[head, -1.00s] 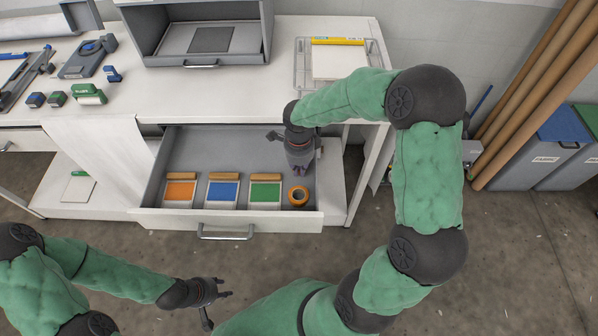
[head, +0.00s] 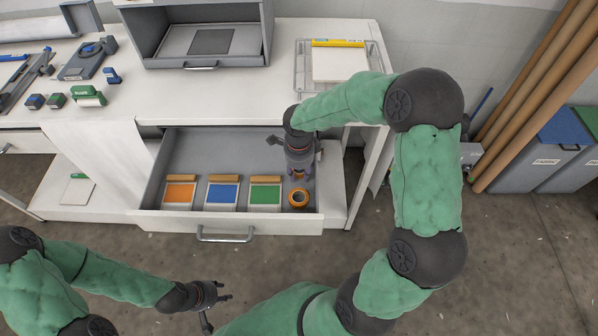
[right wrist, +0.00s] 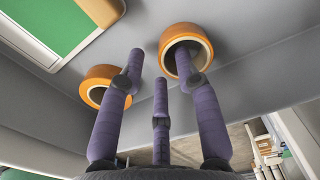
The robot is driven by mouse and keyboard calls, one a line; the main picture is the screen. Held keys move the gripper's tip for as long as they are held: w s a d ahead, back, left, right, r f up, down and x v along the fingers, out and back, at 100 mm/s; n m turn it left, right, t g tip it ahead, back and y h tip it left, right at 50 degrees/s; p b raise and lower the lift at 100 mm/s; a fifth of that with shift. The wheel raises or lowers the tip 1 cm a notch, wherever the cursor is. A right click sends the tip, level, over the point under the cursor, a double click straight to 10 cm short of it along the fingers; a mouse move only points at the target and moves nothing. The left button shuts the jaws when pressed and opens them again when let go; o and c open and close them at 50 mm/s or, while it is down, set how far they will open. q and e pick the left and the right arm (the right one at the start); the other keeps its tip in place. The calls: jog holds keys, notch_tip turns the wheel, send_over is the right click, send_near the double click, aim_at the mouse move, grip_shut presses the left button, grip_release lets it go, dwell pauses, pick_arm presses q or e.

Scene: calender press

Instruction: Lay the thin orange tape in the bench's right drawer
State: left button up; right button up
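The bench's right drawer (head: 232,221) is pulled out. An orange tape ring (head: 298,198) lies at its right front corner; it also shows in the right wrist view (right wrist: 92,76). A second orange tape ring (head: 298,175) is just behind it, under my right gripper (head: 299,170), and looks larger in the right wrist view (right wrist: 205,45). I cannot tell for certain which ring is the thin one. My right gripper's fingers are apart; one fingertip overlaps the second ring's hole. Touching or not is unclear. My left gripper (head: 222,307) is open and empty, in front of the bench.
Left of the rings lie green (head: 265,194), blue (head: 222,193) and orange (head: 180,192) cards with wooden handles. The drawer's rear floor is bare. A wire tray (head: 298,72) stands on the bench top (head: 230,97) above, beside a grey press box (head: 200,62).

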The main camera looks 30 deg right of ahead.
notch_tip(320, 180, up, 12)
jog(key=p, duration=0.4)
